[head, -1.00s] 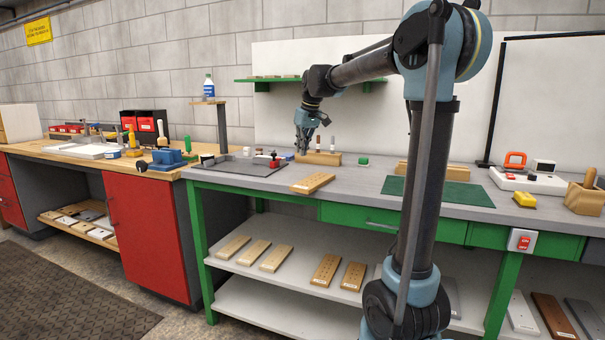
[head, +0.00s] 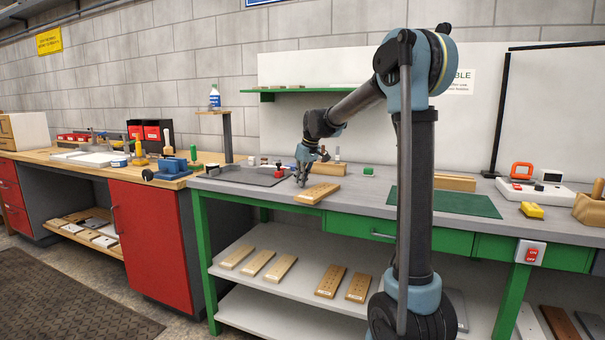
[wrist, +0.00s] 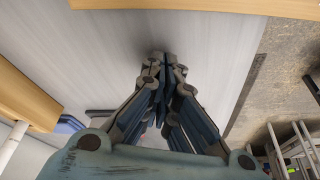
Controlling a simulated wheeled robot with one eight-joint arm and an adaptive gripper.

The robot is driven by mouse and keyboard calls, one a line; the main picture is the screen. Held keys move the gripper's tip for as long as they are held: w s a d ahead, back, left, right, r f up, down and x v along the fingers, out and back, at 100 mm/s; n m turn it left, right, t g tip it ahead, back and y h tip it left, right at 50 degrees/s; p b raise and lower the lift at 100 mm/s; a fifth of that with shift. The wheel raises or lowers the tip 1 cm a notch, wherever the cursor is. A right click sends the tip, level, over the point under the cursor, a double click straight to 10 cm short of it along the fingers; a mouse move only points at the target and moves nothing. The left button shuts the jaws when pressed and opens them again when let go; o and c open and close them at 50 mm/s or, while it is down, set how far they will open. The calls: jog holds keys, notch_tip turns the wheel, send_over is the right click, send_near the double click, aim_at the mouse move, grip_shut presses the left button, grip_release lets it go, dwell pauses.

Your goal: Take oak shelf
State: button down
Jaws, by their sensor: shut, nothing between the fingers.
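A light wooden board (head: 317,193) with a small label lies on the grey bench top, at its front edge, in the head view. Several similar boards lie on the shelf below, among them a pale one (head: 281,267) and a browner one (head: 330,281). I cannot tell which is the oak shelf. My gripper (head: 302,182) is low over the bench, just behind and left of the bench-top board, and holds nothing. In the wrist view its fingers (wrist: 165,62) are shut together over a pale grey surface. A wooden strip (wrist: 210,6) crosses the top of that view.
A grey tray (head: 240,175) lies left of my gripper. A wooden block (head: 327,168) stands behind it. A green mat (head: 445,202) lies to the right, with a yellow item (head: 532,210) beyond. The bench's front edge is close to the board.

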aim_at(318, 192)
jog(key=shift+s+d+r, duration=0.1)
jog(key=shift+s+d, duration=1.3)
jog(key=shift+d, duration=0.15)
jog(key=shift+s+d, duration=0.75)
jog(key=shift+w+a, duration=0.1)
jog(key=shift+w, duration=0.05)
